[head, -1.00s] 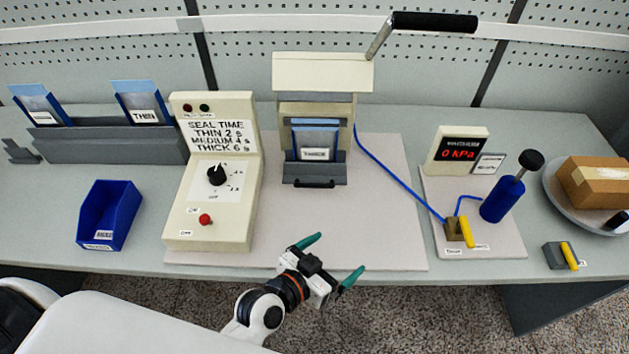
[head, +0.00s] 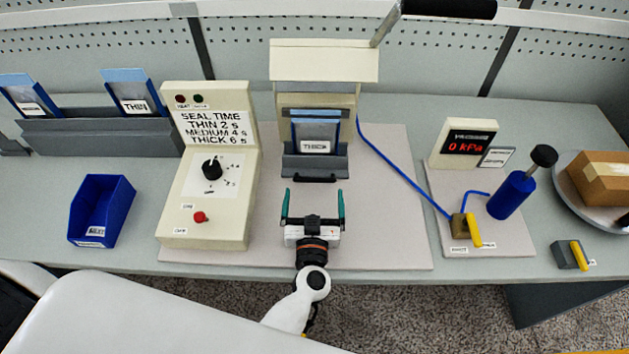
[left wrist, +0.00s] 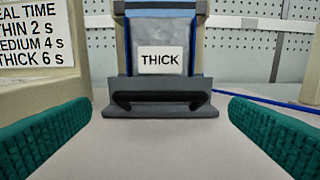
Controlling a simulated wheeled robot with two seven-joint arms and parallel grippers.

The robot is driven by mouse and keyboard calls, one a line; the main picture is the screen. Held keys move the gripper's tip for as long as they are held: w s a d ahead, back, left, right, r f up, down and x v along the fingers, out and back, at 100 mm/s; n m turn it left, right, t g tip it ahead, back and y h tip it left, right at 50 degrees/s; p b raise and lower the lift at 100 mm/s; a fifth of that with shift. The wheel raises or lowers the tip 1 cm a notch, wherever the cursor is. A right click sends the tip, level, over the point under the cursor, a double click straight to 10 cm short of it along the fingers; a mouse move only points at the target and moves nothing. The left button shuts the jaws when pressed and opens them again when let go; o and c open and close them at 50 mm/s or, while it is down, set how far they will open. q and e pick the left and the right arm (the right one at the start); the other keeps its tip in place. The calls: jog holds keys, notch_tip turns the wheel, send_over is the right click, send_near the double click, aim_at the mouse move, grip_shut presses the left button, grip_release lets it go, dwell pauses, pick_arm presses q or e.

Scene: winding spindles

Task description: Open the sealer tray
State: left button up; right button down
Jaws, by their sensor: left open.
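The sealer (head: 322,60) is a cream press with a long black-handled lever at its upper right. Its grey tray (head: 316,165) sits at the bottom of the press, with a black bar handle (head: 315,178) on its front. A blue-edged pouch (head: 316,130) labelled THICK stands on the tray. My left gripper (head: 312,196) is open and empty, just in front of the handle, with green fingers to either side of it. In the left wrist view the handle (left wrist: 161,100) lies centred ahead between the fingers, not touched. My right gripper is not in view.
A control box (head: 208,170) with a dial and red button stands close left of my gripper. A blue hose (head: 405,175) runs right to the gauge and pump (head: 511,195). A blue bin (head: 101,210) is at left. The mat (head: 390,230) before the sealer is bare.

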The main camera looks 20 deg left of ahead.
aim_at(314, 179)
pick_arm(q)
jog(key=b+x, duration=0.1)
jog(key=x, duration=0.4)
jog(key=shift+w+a, duration=0.1)
jog(key=shift+w, duration=0.25)
